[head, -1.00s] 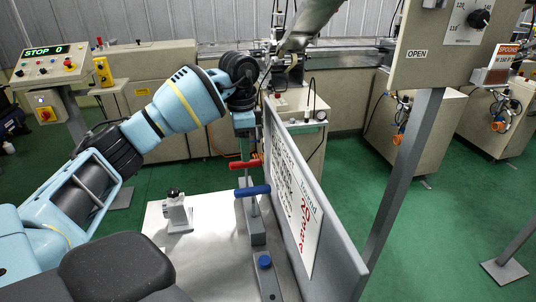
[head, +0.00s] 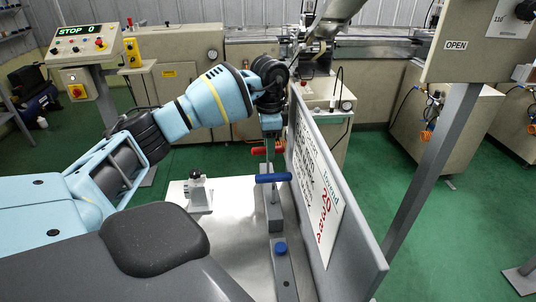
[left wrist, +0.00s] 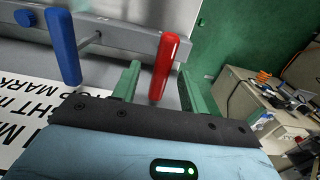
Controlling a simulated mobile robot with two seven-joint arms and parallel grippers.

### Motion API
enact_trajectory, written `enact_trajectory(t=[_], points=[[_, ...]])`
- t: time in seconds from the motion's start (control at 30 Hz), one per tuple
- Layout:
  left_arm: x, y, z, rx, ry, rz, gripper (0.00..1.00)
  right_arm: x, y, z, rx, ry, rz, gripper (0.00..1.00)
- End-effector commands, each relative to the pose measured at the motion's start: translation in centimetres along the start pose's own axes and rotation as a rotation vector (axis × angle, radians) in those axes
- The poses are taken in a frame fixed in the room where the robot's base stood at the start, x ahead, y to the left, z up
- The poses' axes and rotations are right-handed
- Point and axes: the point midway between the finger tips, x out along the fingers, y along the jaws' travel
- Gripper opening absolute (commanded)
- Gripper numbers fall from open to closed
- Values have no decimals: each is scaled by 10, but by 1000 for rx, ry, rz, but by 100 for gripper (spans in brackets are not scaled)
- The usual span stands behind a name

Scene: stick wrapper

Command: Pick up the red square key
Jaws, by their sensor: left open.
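The red key (head: 260,151) has a red bar-shaped handle and sits on a grey rail beside the upright panel. In the left wrist view the red key (left wrist: 170,55) shows whole, in the gap between the green fingers. My left gripper (left wrist: 160,72) is open, with a finger on either side of the red handle's lower end. I cannot tell whether either finger touches it. In the head view my left gripper (head: 269,128) is just above the red key. My right gripper is not in view.
A blue handle (head: 273,178) stands on the same rail, nearer me; it also shows in the left wrist view (left wrist: 62,45). A grey panel with a printed sign (head: 318,190) rises close on the right. A small black-knobbed block (head: 199,195) stands on the metal table left of the rail.

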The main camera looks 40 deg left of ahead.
Motion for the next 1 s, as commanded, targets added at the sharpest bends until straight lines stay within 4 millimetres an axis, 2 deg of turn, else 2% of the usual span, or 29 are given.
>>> enact_trajectory(t=[0.1,0.2,0.47,0.8,1.0], points=[[16,0,0,1,-2,1,44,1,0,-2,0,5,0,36],[23,0,0,1,0,0,44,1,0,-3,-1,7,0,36],[25,0,0,1,1,-1,44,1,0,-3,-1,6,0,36],[24,0,0,1,1,-1,0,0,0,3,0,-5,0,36],[24,0,0,1,2,-1,0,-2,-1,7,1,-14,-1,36]])
